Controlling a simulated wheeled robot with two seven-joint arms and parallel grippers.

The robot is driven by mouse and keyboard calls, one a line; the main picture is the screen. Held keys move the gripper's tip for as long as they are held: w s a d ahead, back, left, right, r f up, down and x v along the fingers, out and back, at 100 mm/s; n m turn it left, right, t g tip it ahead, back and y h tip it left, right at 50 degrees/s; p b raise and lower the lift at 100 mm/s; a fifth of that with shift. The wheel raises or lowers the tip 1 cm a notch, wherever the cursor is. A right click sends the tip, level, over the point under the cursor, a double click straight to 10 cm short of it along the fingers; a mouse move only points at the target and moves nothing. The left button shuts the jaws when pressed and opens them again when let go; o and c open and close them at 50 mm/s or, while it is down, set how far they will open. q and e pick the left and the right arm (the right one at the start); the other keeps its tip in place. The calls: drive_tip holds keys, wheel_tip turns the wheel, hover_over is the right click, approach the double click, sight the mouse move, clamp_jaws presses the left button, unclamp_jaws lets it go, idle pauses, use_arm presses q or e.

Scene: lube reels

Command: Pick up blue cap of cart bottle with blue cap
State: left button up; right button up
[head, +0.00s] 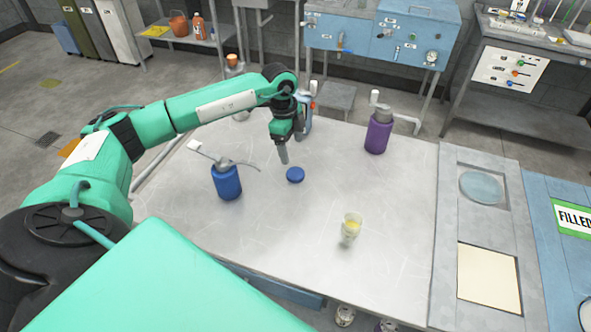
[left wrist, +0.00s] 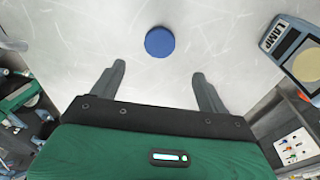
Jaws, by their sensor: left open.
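A round blue cap (head: 295,174) lies flat on the pale worktop, apart from any bottle. In the left wrist view the cap (left wrist: 159,42) lies beyond the fingertips, roughly centred between them. My left gripper (head: 283,156) points down above the worktop, just behind and left of the cap in the head view. Its two fingers (left wrist: 158,72) are apart with nothing between them. A blue bottle (head: 228,182) with a grey pump-like top stands upright to the left of the cap. I cannot tell which bottle the cap belongs to. My right gripper is out of view.
A purple bottle (head: 378,134) stands at the back right of the worktop (head: 330,150). A small cup with yellow contents (head: 351,228) stands at the front right. A device marked LAMP (left wrist: 296,55) shows at the right in the wrist view. The surface around the cap is clear.

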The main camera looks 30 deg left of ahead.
sight(295, 173)
use_arm(q)
drive_tip(key=f, duration=0.4)
drive_tip(key=shift+w+d+p, duration=0.15)
drive_tip(key=shift+d+p, duration=0.1)
drive_tip(key=shift+p, duration=0.05)
drive_tip(key=shift+f, duration=0.2)
drive_tip(key=shift+d+f+p, duration=0.15)
drive_tip(key=shift+f+p, duration=0.6)
wheel_tip(295, 173, down, 3)
drive_tip(key=shift+d+f+p, duration=0.1)
drive_tip(key=shift+f+p, duration=0.05)
drive_tip(key=shift+p, duration=0.4)
drive_tip(key=shift+f, duration=0.15)
drive_tip(key=c, duration=1.1)
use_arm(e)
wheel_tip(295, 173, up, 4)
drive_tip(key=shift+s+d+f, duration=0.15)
